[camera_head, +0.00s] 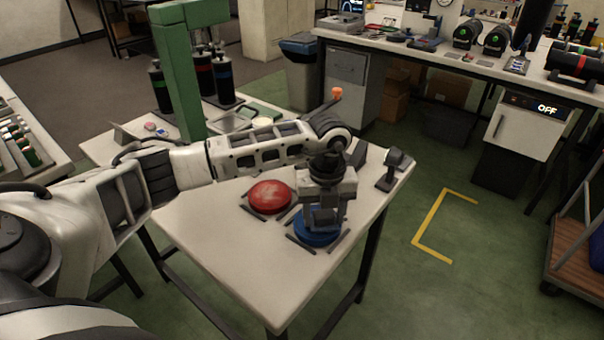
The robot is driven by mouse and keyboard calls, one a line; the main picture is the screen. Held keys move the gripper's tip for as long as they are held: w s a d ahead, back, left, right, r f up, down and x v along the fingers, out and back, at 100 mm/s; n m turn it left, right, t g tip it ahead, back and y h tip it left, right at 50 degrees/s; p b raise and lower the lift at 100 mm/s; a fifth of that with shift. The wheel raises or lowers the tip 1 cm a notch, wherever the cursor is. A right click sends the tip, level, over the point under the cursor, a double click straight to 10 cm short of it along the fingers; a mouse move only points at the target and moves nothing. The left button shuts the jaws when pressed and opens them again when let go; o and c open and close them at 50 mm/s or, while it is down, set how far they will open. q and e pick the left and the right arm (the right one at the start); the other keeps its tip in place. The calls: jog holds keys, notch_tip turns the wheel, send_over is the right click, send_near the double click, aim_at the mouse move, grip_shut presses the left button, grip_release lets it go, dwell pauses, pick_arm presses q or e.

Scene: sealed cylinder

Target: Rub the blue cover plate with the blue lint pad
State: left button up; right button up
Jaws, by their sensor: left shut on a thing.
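The blue cover plate (312,239) lies on the white table (235,265) between dark corner strips. My left gripper (322,222) points down right over it and hides much of its top. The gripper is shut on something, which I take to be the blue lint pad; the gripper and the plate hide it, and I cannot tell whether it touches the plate. My right gripper is not in view.
A green press-like frame (177,75) stands at the back left, with several dark cylinders (222,80) behind it. A dark scanner-like device (393,170) stands at the table's right corner. The table's front part is clear.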

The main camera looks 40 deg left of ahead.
pick_arm(q)
jog(key=a, duration=0.3)
jog(key=shift+w+a, duration=0.1)
jog(key=shift+a, duration=0.05)
jog(key=shift+a+b, duration=0.3)
jog(key=shift+a, duration=0.5)
jog(key=shift+a+r+p, duration=0.15)
jog(key=shift+r+p, duration=0.1)
jog(key=shift+p, duration=0.05)
notch_tip(320, 180, up, 2)
jog(key=shift+r+p, duration=0.25)
jog(key=shift+p, duration=0.4)
notch_tip(320, 180, up, 2)
jog(key=shift+r+p, duration=0.1)
jog(key=shift+p, duration=0.8)
notch_tip(320, 180, up, 3)
jog(key=shift+f+p, duration=0.1)
jog(key=shift+p, duration=0.9)
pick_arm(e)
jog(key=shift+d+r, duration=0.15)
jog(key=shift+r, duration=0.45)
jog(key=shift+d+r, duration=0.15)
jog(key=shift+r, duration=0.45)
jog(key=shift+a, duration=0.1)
